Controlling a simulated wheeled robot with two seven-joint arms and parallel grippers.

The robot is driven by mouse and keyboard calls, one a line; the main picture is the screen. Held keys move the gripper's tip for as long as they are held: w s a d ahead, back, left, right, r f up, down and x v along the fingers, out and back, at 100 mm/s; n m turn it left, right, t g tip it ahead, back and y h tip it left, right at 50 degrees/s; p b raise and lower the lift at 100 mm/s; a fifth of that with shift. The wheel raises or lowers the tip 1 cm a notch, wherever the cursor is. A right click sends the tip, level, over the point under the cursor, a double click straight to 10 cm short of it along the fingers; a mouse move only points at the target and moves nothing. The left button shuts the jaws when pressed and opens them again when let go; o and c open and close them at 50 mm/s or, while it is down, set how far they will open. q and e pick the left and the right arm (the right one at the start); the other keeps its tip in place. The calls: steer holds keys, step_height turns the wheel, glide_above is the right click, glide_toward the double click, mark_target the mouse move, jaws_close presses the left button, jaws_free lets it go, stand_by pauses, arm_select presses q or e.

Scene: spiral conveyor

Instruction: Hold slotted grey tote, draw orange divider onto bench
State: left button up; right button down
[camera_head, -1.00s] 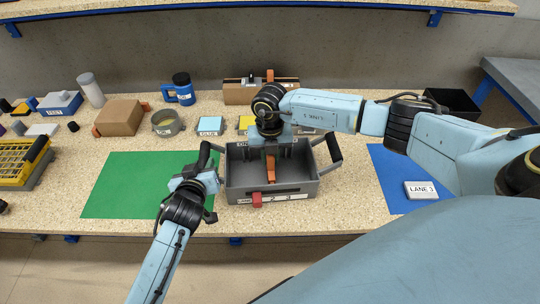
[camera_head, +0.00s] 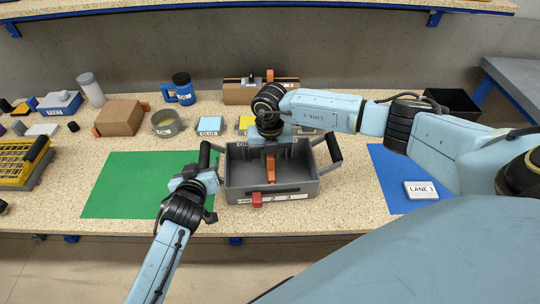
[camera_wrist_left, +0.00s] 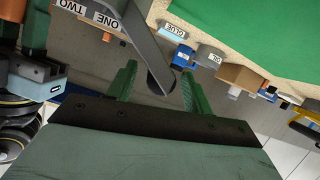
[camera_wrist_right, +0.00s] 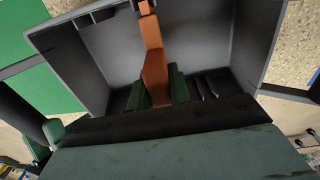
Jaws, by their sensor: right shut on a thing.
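The slotted grey tote (camera_head: 307,188) stands on the bench between a green mat and a blue mat, with a raised handle at each side. The orange divider (camera_head: 270,172) is upright inside the tote. My right gripper (camera_head: 270,147) is shut on the divider from above; the right wrist view shows the divider (camera_wrist_right: 155,68) between its green fingers. My left gripper (camera_head: 202,170) is at the tote's left handle (camera_head: 204,153). In the left wrist view its fingers are apart, with the grey handle bar (camera_wrist_left: 140,32) reaching between them; contact cannot be told.
The green mat (camera_head: 130,185) is clear at the left. The blue mat (camera_head: 390,180) holds a lane 3 sign (camera_head: 420,190). A cardboard box (camera_head: 120,118), a blue mug (camera_head: 182,92) and a grey round container (camera_head: 166,124) stand behind. A yellow crate (camera_head: 15,160) is far left.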

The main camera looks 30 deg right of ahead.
stand_by(0.3)
arm_select(q)
steer(key=shift+v, duration=0.9)
steer(key=shift+x, duration=0.9)
jaws_close()
stand_by(1.0)
